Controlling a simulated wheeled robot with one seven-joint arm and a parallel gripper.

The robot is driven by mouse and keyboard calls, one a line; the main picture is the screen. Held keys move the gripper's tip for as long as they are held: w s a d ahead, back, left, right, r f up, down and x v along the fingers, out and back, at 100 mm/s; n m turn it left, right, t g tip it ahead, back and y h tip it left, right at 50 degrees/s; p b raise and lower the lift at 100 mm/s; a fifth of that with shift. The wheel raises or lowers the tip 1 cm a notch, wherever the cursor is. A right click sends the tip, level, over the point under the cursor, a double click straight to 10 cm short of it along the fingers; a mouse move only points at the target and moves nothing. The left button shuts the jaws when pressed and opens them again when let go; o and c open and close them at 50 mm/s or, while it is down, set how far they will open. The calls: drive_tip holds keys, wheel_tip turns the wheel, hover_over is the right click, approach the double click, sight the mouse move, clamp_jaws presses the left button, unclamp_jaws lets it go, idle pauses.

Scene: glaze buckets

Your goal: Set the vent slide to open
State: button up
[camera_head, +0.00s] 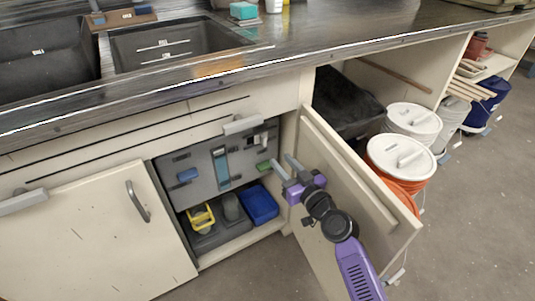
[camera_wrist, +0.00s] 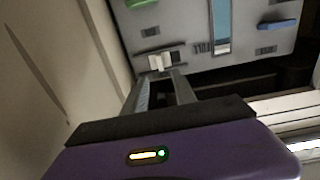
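A grey control panel (camera_head: 203,186) stands inside the open cabinet under the counter. It carries a small white slide-like piece (camera_head: 263,139) on a dark track, a green piece (camera_head: 263,166), a tall teal strip (camera_head: 221,165) and a blue handle (camera_head: 187,174). Labels are too small to read, so I cannot tell for certain which is the vent slide. My gripper (camera_head: 281,161) is open and empty before the panel's right side. In the wrist view its fingers (camera_wrist: 164,76) point at the white piece (camera_wrist: 160,62), apparently just short of it; contact is unclear.
The open cabinet door (camera_head: 345,190) stands close to the right of my gripper. Below the panel are a yellow basket (camera_head: 201,217) and a blue bin (camera_head: 259,205). White-lidded buckets (camera_head: 401,157) stand beyond the door. The floor in front is clear.

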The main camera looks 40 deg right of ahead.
sight(266, 142)
drive_tip(key=shift+y, duration=0.3)
drive_tip(key=x, duration=1)
drive_tip(key=shift+w+d+r+b, duration=0.1)
drive_tip(key=shift+d+r+b, duration=0.05)
drive_tip(key=shift+r+b, duration=0.15)
clamp_jaws()
idle(0.8)
